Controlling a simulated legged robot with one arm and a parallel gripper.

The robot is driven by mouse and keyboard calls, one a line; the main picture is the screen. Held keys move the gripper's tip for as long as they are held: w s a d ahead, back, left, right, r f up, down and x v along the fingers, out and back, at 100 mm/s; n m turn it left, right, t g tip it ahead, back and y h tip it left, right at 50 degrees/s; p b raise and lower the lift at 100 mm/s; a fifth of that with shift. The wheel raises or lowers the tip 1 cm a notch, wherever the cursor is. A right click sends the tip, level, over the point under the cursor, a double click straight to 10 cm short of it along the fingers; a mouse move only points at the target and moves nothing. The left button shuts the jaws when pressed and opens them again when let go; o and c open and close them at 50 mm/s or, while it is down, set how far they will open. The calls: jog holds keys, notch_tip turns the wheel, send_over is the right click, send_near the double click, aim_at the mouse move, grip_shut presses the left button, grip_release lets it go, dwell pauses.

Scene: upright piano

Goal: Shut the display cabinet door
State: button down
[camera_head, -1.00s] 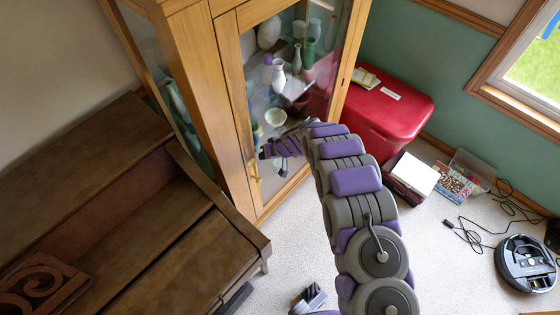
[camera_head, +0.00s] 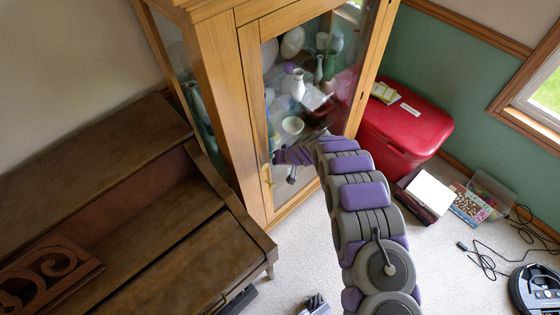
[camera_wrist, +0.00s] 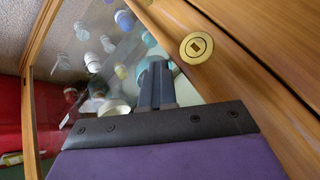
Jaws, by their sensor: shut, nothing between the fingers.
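The display cabinet (camera_head: 222,90) is a tall wooden case with glass panes, standing behind the piano's right end. Its glazed door (camera_head: 253,75) has a wooden frame and a brass fitting (camera_head: 266,174) on the left stile. The door looks close to its frame; I cannot tell whether a small gap remains. My gripper (camera_head: 279,157) is shut and empty in front of the glass, beside the fitting. In the wrist view my shut fingers (camera_wrist: 157,84) point at the glass, and a round brass lock plate (camera_wrist: 197,47) sits on the wood to their right. Contact is unclear.
A brown piano (camera_head: 150,230) fills the left. Behind the glass stand vases (camera_head: 298,84) and a bowl (camera_head: 293,125). A red chest (camera_head: 408,128) is right of the cabinet. Boxes (camera_head: 429,193), cables and a robot vacuum (camera_head: 538,288) lie on the right floor.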

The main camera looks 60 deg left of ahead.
jog(key=p+v, duration=0.1)
jog(key=v, duration=1.5)
jog(key=shift+r+p, duration=0.15)
jog(key=shift+p, duration=0.25)
jog(key=shift+w+d+r, duration=0.1)
jog(key=shift+w+d, duration=0.05)
